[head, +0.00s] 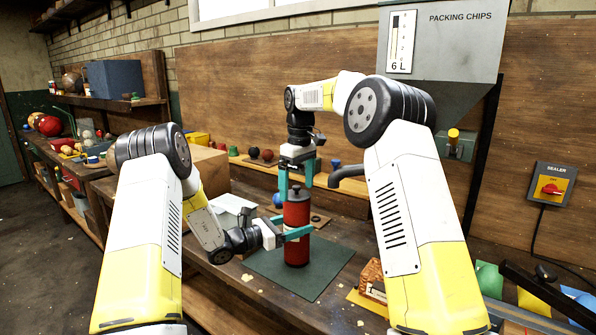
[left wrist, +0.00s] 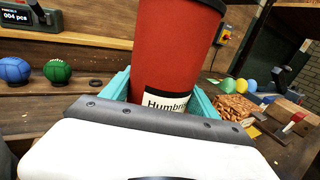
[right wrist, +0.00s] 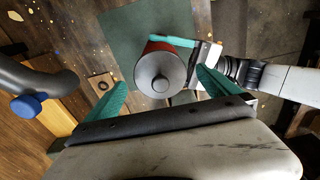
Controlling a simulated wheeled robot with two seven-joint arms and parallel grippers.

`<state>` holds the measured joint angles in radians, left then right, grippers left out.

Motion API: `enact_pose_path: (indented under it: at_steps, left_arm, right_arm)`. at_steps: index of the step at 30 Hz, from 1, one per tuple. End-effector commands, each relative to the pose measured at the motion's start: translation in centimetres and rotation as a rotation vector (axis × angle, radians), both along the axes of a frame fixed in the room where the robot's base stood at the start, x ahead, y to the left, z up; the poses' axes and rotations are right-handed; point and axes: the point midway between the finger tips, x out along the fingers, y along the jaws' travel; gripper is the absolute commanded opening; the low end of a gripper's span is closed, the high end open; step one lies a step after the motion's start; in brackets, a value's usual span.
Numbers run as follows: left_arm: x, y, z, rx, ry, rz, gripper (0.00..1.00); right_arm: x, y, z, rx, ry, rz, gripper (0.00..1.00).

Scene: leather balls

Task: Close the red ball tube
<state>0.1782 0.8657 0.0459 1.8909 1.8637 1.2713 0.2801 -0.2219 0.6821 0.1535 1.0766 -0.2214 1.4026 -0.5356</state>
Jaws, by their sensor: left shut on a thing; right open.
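The red ball tube (head: 297,248) stands upright on the dark green mat (head: 258,262). A dark grey lid (head: 297,196) with a small knob sits on its top; whether it is fully seated I cannot tell. In the left wrist view the red tube (left wrist: 172,50) shows a label partly hidden by my gripper. My left gripper (head: 297,234) is shut around the tube's middle from the left. My right gripper (head: 296,185) points down above the tube, open. In the right wrist view the lid (right wrist: 160,72) lies between its teal fingers, with gaps on both sides.
A dark curved spout (head: 350,176) hangs just right of my right gripper. A holed wooden plate (head: 318,220) lies behind the tube. A patterned box (head: 372,280) stands right of the mat. Small balls (head: 260,154) line a shelf behind. The mat's front is clear.

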Motion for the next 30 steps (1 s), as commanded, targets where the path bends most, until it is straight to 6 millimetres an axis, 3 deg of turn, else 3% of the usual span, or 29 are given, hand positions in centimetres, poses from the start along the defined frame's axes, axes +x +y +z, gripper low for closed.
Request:
enact_pose_path:
  at_steps: [9,15,21,30]
  left_arm:
    - [0.0,0.1,-0.1,0.002,0.001,0.003,0.00]
    - [0.0,0.1,-0.1,0.002,0.001,0.003,0.00]
    - [0.0,0.1,-0.1,0.002,0.001,0.003,0.00]
    - [0.0,0.1,-0.1,0.002,0.001,0.003,0.00]
  right_arm:
    - [-0.1,-0.2,6.7,0.002,-0.005,-0.001,1.00]
    - [-0.2,-0.3,9.7,0.002,-0.004,0.000,1.00]
    - [-0.3,-0.5,10.9,0.001,-0.002,0.000,1.00]
    - [-0.3,-0.5,11.0,0.001,-0.002,0.000,1.00]
